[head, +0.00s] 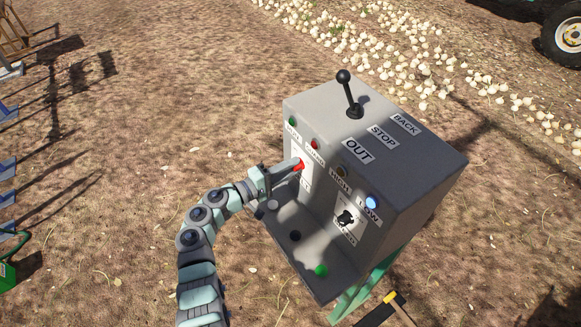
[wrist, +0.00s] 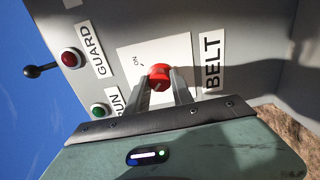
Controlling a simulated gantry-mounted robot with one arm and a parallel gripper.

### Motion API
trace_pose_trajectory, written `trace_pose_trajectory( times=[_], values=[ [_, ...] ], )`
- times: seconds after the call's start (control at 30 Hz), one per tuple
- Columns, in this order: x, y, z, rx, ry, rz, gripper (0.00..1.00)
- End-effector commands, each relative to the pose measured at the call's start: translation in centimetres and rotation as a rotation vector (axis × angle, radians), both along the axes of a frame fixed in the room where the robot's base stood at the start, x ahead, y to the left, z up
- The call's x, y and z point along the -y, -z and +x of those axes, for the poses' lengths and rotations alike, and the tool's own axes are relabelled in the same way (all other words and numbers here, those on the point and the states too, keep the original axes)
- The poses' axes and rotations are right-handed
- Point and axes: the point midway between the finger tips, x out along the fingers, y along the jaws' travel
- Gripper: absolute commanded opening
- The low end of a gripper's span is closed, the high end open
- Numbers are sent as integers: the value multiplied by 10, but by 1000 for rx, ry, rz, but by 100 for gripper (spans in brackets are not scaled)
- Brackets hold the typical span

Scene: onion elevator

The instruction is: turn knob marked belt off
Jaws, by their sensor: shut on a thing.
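The red knob (wrist: 160,76) is on a white plate beside a label reading BELT (wrist: 213,62). An ON mark is printed on the plate near the knob; an OFF mark is not readable. My gripper (wrist: 161,88) is shut on the red knob, with one finger on each side of it. In the head view, my gripper (head: 292,166) reaches from the left to the red knob (head: 300,165) on the front of the grey control box (head: 425,170). Part of the knob and its plate is hidden by the fingers.
A black lever (head: 347,92) stands on top of the box. A black knob (head: 345,217) sits right of the red one, under a lit lamp (head: 371,202). A green button (head: 321,270) and a dark button (head: 295,236) are on the lower ledge. Onions (head: 400,50) lie behind.

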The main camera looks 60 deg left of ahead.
Motion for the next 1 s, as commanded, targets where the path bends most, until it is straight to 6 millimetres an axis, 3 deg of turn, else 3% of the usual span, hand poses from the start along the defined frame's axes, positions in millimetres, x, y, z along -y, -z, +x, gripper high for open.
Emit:
trace_pose_trajectory(
  times=[0.13, 0.17, 0.4, 0.73, 1.0],
  values=[
    [0, -1, 0, 2, 0, 0, 0],
    [0, -1, 0, 2, 0, 0, 30],
    [0, -1, 0, 1, 0, 0, 50],
    [0, 0, -5, 1, -1, 1, 50],
    [6, 2, -52, -1, -6, -1, 50]
  ],
)
